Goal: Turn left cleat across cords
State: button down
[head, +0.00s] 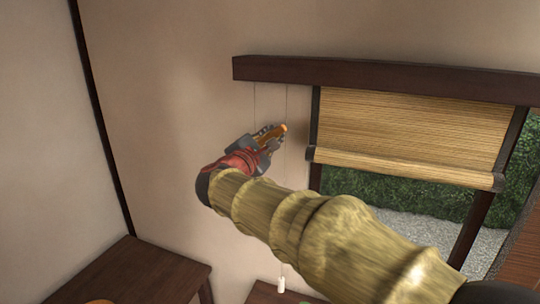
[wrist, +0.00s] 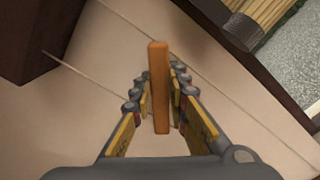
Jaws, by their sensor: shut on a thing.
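The left cleat, an orange-brown wooden bar (wrist: 159,85), is between the fingers of my gripper (wrist: 160,98) in the wrist view. My gripper is shut on it. Two thin pale cords run slantwise in that view, one left of the bar (wrist: 85,74) and one passing by its upper end (wrist: 225,92). The bar lies at an angle to both. In the head view my gripper (head: 270,136) is at the wall left of the window, with the cleat's orange end (head: 283,128) showing. The cords hang (head: 287,105) from the dark rail; my gripper and arm hide part of them.
A dark wooden rail (head: 380,78) runs above. A half-raised bamboo blind (head: 410,130) covers the upper window right of my gripper. A pale pull (head: 281,284) hangs below my arm. A dark wooden table (head: 140,272) stands at lower left. The wall left is bare.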

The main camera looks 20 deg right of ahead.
jog(key=m+b, duration=0.2)
jog(key=b, duration=0.2)
jog(key=f+m+b, duration=0.1)
jog(key=m+b, duration=0.2)
jog(key=b, duration=0.1)
jog(key=shift+d+f+b, duration=0.1)
jog(key=shift+f+b, duration=0.05)
jog(key=shift+b, duration=0.2)
jog(key=m+b, duration=0.2)
jog(key=b, duration=0.1)
jog(key=shift+m, duration=0.3)
jog(key=shift+b, duration=0.45)
jog(key=c, duration=1.7)
grip_release()
jog(key=shift+s+r, duration=0.1)
jog(key=shift+r, duration=0.1)
jog(key=v, duration=1.2)
